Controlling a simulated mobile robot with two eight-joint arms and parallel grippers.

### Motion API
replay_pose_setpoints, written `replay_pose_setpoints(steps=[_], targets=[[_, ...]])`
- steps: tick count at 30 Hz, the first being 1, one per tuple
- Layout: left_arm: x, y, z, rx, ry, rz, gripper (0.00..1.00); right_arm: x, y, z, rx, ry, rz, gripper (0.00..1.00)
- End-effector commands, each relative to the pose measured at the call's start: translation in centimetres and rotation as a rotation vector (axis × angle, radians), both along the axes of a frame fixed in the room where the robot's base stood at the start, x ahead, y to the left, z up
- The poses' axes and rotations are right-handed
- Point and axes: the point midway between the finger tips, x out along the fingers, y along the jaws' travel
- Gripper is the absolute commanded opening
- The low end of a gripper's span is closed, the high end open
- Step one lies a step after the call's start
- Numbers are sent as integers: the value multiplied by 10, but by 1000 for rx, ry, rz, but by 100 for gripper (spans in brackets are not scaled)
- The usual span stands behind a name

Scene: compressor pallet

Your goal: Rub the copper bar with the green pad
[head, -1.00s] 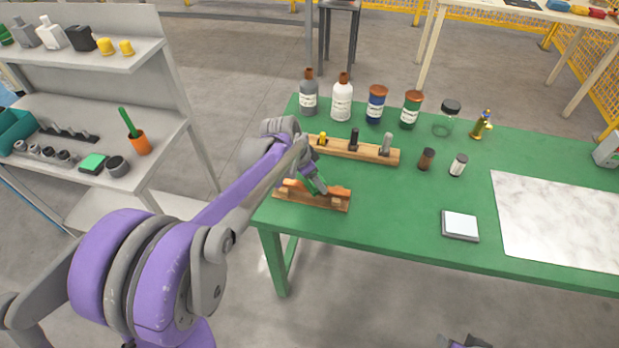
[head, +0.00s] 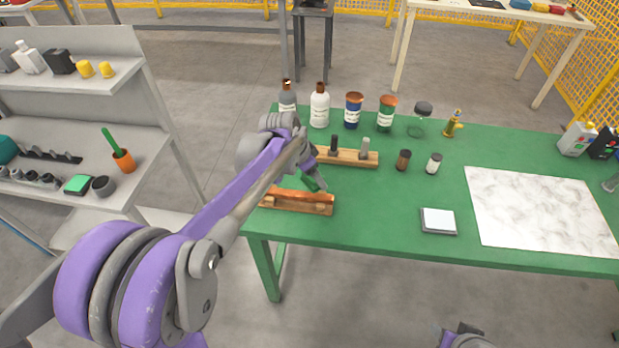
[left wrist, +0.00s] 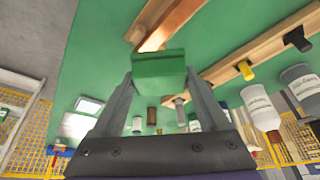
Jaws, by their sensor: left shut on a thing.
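The copper bar (head: 300,195) is a shiny orange-brown strip lying on a wooden holder (head: 296,208) at the left front of the green table. My left gripper (head: 314,184) is shut on the green pad (head: 309,183), just beyond the bar in the head view. In the left wrist view the pad (left wrist: 159,70) sits between the two fingers, and the bar (left wrist: 172,24) runs away behind it. I cannot tell whether the pad touches the bar. A part of my right arm (head: 464,338) shows at the bottom edge; its fingertips are not clear.
A wooden rack (head: 350,157) with upright pegs stands behind the bar. Bottles and jars, such as the white bottle (head: 320,108), line the table's back. A white-topped block (head: 438,221) and a marble slab (head: 540,210) lie to the right.

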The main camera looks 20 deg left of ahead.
Motion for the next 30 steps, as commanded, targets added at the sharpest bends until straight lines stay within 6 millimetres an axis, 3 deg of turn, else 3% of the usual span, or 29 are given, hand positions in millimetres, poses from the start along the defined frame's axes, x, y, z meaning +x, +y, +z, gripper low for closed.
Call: replay_pose_setpoints(steps=[9,30], targets=[[7,-7,27,-1,-1,1,24,6,0,21,0,-12,0,50],[4,-12,23,1,2,-20,24,5,0,16,0,-9,0,50]])
